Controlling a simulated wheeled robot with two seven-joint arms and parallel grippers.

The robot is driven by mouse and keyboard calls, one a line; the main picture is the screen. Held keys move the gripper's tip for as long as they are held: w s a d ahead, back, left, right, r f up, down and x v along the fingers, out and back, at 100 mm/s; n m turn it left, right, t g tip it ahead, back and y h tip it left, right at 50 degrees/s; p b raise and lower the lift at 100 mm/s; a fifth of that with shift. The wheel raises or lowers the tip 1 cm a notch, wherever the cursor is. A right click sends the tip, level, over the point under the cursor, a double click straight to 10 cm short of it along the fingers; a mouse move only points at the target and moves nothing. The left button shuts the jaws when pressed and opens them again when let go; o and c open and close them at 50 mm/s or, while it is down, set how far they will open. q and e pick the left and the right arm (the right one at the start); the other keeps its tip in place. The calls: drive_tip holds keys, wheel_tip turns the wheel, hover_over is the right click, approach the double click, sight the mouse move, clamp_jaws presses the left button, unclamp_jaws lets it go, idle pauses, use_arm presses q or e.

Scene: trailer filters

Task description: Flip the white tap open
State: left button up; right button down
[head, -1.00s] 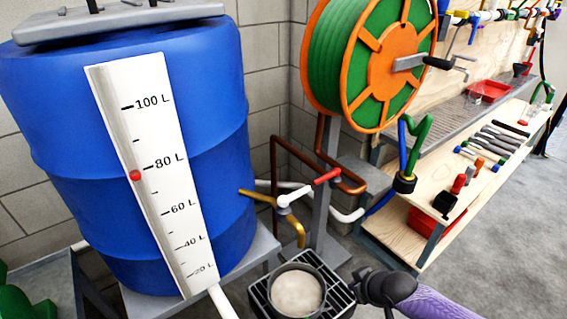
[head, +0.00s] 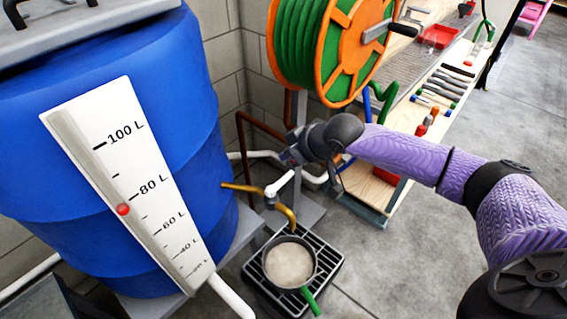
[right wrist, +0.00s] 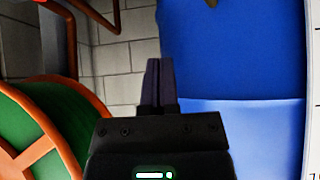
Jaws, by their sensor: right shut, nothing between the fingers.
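The white tap lever (head: 280,183) sits on a brass pipe beside the blue barrel, above a curved brass spout (head: 291,216). It slants up to the right, and its upper end is close to my right gripper (head: 288,157). The gripper is just above it in the picture; I cannot tell whether they touch. In the right wrist view the fingers (right wrist: 158,85) are shut with nothing between them, and the white lever is not recognizable there. My left gripper is not in view.
A pot (head: 290,263) with a green handle stands on a black grate (head: 329,270) below the spout. The blue barrel (head: 185,120) is left, the green hose reel (head: 310,45) behind. White and copper pipes run behind my gripper. Open floor lies at the lower right.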

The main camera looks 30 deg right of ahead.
sight(280, 183)
drive_tip(key=b+x, duration=0.6)
drive_tip(key=x, duration=0.4)
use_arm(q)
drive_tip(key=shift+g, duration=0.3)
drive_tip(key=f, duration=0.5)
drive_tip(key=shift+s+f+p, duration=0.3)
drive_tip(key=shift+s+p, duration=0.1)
use_arm(e)
drive_tip(key=s, duration=0.1)
drive_tip(key=s+d, duration=0.1)
drive_tip(key=s, duration=0.2)
drive_tip(key=shift+s+d, duration=0.25)
drive_tip(key=shift+s, duration=0.05)
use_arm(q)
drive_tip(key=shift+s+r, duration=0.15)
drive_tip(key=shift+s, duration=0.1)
